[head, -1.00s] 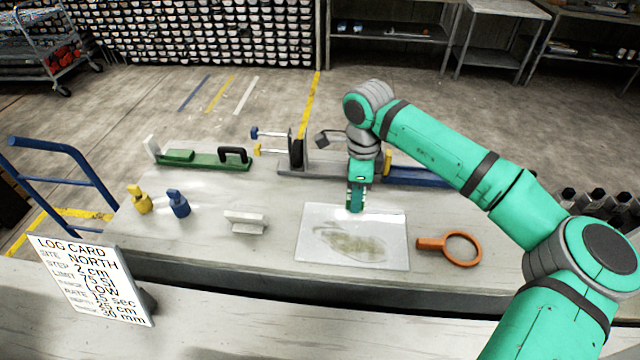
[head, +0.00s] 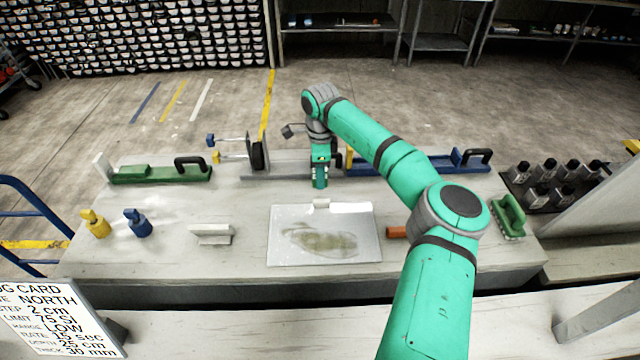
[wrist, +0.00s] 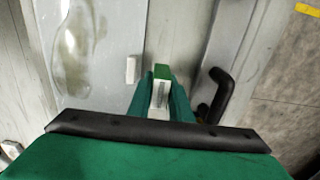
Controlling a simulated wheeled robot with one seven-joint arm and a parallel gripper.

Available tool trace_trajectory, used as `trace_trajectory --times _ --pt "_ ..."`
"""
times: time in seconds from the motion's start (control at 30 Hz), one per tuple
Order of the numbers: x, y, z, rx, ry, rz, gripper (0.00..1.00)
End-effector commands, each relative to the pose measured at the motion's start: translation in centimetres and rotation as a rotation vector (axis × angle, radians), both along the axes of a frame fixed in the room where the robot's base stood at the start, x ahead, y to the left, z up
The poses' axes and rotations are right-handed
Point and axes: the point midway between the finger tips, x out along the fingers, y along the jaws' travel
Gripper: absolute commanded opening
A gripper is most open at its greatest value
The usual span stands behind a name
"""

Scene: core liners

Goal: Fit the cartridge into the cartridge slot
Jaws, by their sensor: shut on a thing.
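My gripper (head: 320,186) is in front of the grey fixture at the middle of the bench, above the bench top. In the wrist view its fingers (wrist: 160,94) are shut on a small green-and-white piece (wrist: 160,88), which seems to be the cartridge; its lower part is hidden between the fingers. The grey fixture (head: 270,178) has an upright black disc and yellow and blue knobs at its left end. My arm hides part of it. I cannot tell where its cartridge slot is.
A small white block (head: 321,204) is at the far edge of the clear tray (head: 372,250). A green cradle (head: 140,177) lies left and a blue one (head: 440,166) right.

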Motion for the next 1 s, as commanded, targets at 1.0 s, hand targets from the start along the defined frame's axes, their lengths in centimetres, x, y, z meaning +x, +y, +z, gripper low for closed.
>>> trace_trajectory --times 1.0 --pt "1.1 -0.1 -4.6 0.000 0.000 0.002 0.37"
